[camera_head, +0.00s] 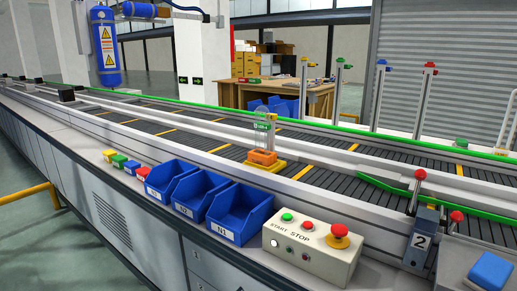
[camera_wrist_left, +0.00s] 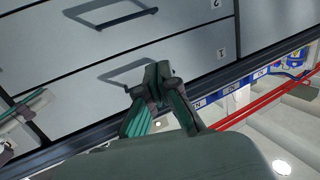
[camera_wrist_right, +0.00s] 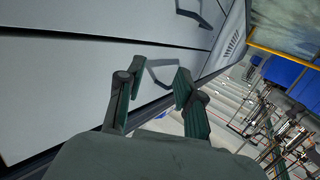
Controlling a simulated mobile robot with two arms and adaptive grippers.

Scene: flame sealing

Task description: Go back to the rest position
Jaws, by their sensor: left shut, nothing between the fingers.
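Neither gripper shows in the head view. In the left wrist view my left gripper (camera_wrist_left: 157,82) has its fingertips together with nothing between them. It is in front of grey drawer fronts (camera_wrist_left: 150,45) with dark handles. In the right wrist view my right gripper (camera_wrist_right: 157,82) has its two fingers well apart and nothing between them. It is in front of a grey cabinet panel (camera_wrist_right: 60,90), with a dark handle seen behind the gap between the fingers. I cannot tell the distance from either gripper to the cabinet.
The head view shows a conveyor (camera_head: 200,139) with an orange-based clear fixture (camera_head: 263,157) on it. Along the near edge are blue bins (camera_head: 240,222), a START/STOP control box (camera_head: 300,260) and a grey post marked 2 (camera_head: 421,243). A yellow rail (camera_head: 28,192) stands at left.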

